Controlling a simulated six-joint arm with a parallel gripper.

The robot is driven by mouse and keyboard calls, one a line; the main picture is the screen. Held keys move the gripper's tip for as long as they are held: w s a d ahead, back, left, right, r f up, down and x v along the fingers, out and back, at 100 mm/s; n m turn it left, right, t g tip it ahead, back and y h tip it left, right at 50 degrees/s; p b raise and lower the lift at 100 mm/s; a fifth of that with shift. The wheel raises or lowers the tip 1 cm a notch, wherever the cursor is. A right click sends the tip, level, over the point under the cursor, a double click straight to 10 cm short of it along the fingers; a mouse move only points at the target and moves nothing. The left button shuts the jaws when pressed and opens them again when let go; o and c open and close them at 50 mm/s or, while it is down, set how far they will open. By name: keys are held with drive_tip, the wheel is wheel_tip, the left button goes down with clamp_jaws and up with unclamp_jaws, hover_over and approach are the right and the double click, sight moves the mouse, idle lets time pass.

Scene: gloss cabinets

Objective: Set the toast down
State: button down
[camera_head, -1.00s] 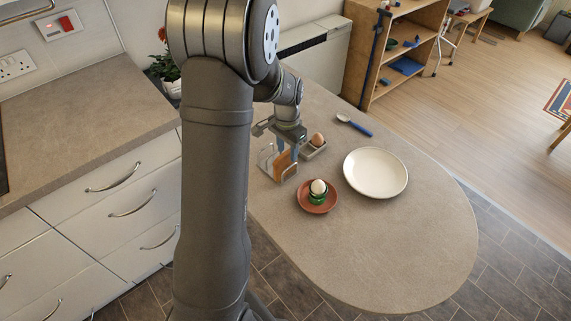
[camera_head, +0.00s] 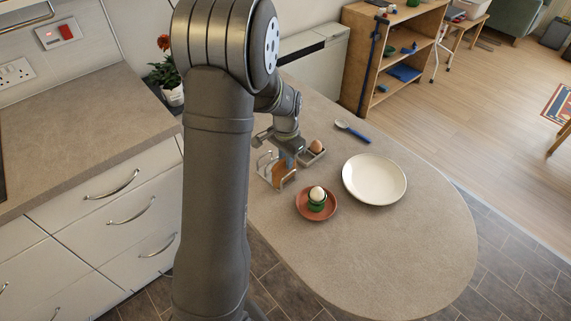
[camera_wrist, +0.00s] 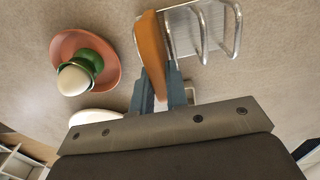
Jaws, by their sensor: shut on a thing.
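The toast (camera_head: 281,173) is a brown-orange slice standing on edge at the metal toast rack (camera_head: 264,165). In the wrist view the toast (camera_wrist: 152,45) runs away from my fingers, with rack wires (camera_wrist: 204,38) to its right and a thin wire just left of it. It appears to be in the rack's end slot, but I cannot tell whether its lower edge bears on the rack. My gripper (camera_head: 287,157) is above the rack, pointing down. In the wrist view my gripper (camera_wrist: 160,93) has its blue-grey fingers on both sides of the toast, shut on it.
A red-brown saucer (camera_head: 303,207) with a white egg (camera_head: 317,193) in a green cup stands close to the rack. A brown egg (camera_head: 316,147) in a grey holder is behind it. A white plate (camera_head: 374,180) and a spoon (camera_head: 353,132) lie right. The front counter is clear.

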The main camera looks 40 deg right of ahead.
wheel_tip(320, 180, up, 10)
drive_tip(key=shift+f, duration=0.2)
idle(0.4)
